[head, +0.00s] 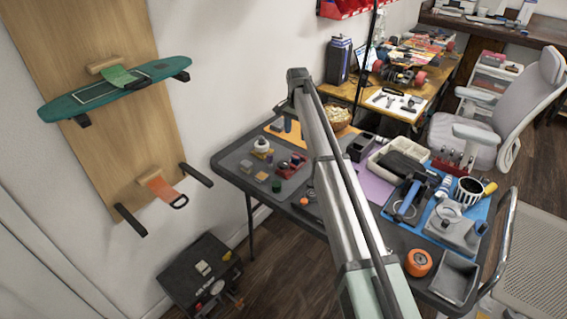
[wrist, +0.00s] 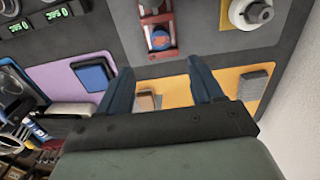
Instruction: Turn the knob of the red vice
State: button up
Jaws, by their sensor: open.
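The red vice (wrist: 147,53) stands on the dark tabletop at the top middle of the wrist view, just beyond my fingertips. It holds a small blue and red round piece. In the head view the red vice (head: 297,168) is small, near the left end of the table; I cannot make out its knob clearly. My gripper (wrist: 158,66) is open and empty, its two blue fingers spread over an orange mat, apart from the vice. In the head view my arm hides part of the table and the gripper is only partly visible.
An orange mat (wrist: 178,92) with small grey blocks lies below the fingers. A white round device with a grey knob (wrist: 258,12) stands right of the vice. A purple mat (wrist: 65,72) with a blue block lies left. A white wall borders the table.

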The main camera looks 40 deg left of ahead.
jog(key=shift+o, duration=0.4)
jog(key=shift+s+a, duration=0.15)
notch_tip(320, 180, up, 4)
jog(key=n, duration=1.9)
send_over(284, 162)
notch_tip(284, 162, down, 14)
jog(key=n, duration=1.4)
jog(key=shift+s+r, duration=0.1)
jog(key=shift+r, duration=0.05)
